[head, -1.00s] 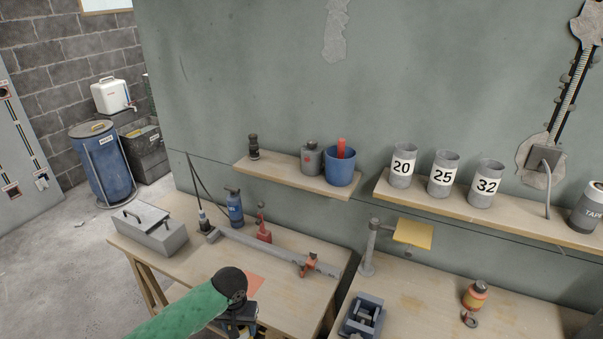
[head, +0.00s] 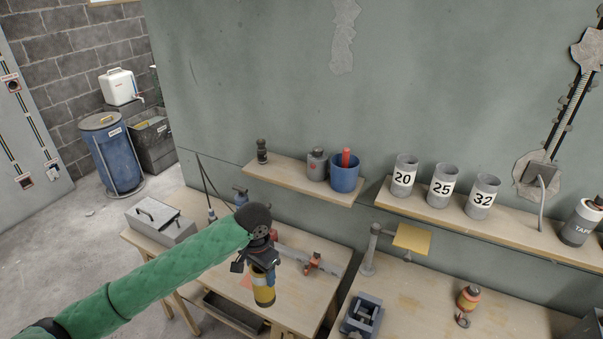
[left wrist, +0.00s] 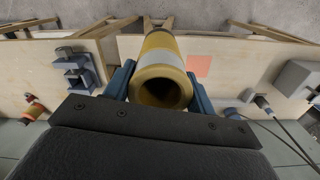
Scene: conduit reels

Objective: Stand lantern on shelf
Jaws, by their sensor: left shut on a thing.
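My left gripper (head: 262,262) is shut on a yellow cylinder with a pale band, which I take as the lantern (head: 264,291). It hangs roughly upright in front of the left bench, clear of the top. In the left wrist view the lantern (left wrist: 162,80) sits between the blue fingers, its round hollow end facing the camera. The left wall shelf (head: 285,171) is above and beyond the gripper. It bears a small dark object (head: 262,152), a grey canister (head: 317,166) and a blue cup (head: 345,178) with a red item. My right gripper is not in view.
Bare shelf shows between the dark object and the canister. A second shelf (head: 440,204) bears numbered grey cups. A yellow plate on a stand (head: 411,237) rises at right.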

